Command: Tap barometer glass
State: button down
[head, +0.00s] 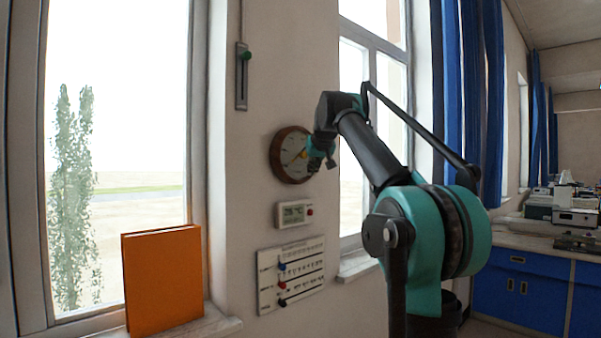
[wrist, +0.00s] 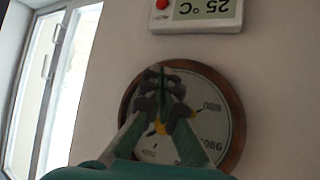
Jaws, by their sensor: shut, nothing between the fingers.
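The round barometer (head: 285,153) hangs on the wall between two windows, with a brown rim and a pale dial. In the wrist view the barometer (wrist: 212,124) appears upside down, with printed numbers on its dial. My gripper (head: 307,154) is in front of the right part of the dial in the head view. In the wrist view my gripper (wrist: 163,75) is shut and empty, its fingertips over the barometer face near the rim. The fingers hide part of the dial. I cannot tell whether the tips touch the glass.
A digital thermometer (head: 293,214) hangs just below, with a slider panel (head: 290,275) under it. A lever switch (head: 242,76) is above left. An orange folder (head: 162,280) stands on the left sill. Blue cabinets (head: 520,290) are at right.

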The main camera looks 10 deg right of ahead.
aim_at(303, 175)
jog(key=shift+w+a, duration=0.8)
jog(key=shift+w, duration=0.3)
jog(key=shift+w+a, duration=0.15)
dwell(0.7)
jog(key=shift+w+a, duration=0.1)
jog(key=shift+w, duration=0.1)
jog(key=shift+w+a, duration=0.2)
jog(key=shift+w, duration=0.05)
dwell(0.7)
dwell(0.3)
jog(key=shift+s+d, duration=0.45)
jog(key=shift+s, duration=0.15)
jog(key=shift+s+d, duration=0.75)
jog(key=shift+s, duration=0.3)
jog(key=shift+s+d, duration=0.7)
jog(key=shift+s, duration=0.3)
